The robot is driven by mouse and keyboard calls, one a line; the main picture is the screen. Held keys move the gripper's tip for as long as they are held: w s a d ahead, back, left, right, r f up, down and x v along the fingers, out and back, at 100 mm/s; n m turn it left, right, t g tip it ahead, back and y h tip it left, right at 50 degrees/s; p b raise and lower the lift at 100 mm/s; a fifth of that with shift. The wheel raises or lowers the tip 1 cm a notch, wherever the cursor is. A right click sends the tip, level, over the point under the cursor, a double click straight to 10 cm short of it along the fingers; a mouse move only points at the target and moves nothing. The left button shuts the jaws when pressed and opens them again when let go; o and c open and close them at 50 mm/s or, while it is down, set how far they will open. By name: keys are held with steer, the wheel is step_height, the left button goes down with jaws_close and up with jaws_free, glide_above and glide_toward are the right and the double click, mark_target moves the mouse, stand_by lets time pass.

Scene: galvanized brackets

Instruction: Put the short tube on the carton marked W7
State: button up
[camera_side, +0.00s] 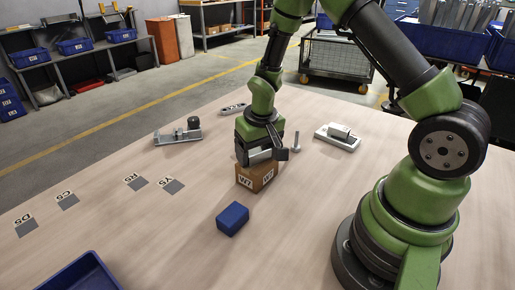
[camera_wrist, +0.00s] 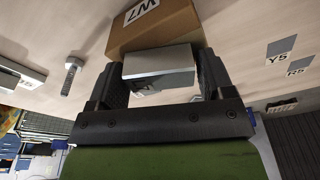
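The short tube (camera_wrist: 160,62) is a light grey, square-sided metal piece with a hollow end, seen between my fingers in the wrist view. My gripper (camera_wrist: 162,75) has one dark finger on each side of it and appears shut on it. In the side view my gripper (camera_side: 260,152) is right over the carton marked W7 (camera_side: 256,177), a brown box with white labels. The tube (camera_side: 259,156) is at the carton's top; I cannot tell whether it rests there or hangs just above. The carton also shows behind the tube in the wrist view (camera_wrist: 155,32).
A blue block (camera_side: 232,219) lies in front of the carton. A bolt-like part (camera_side: 296,142) and a pale block (camera_side: 338,138) are to the right; a metal bracket (camera_side: 178,137) is to the left. A blue bin (camera_side: 80,272) is front left. The table left of the carton is mostly clear.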

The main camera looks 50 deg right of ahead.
steer(key=shift+o, duration=1)
steer(key=shift+r, duration=0.1)
step_height(320, 180, up, 12)
steer(key=s, duration=0.2)
steer(key=s+a+r+t+y, duration=0.2)
steer(key=s+a+r+t, duration=0.3)
steer(key=s+a+r, duration=0.3)
steer(key=s+r, duration=0.4)
steer(key=s, duration=0.3)
steer(key=shift+a+r+n+t+y, duration=0.15)
steer(key=shift+r+n+t+y, duration=0.15)
steer(key=shift+r, duration=0.05)
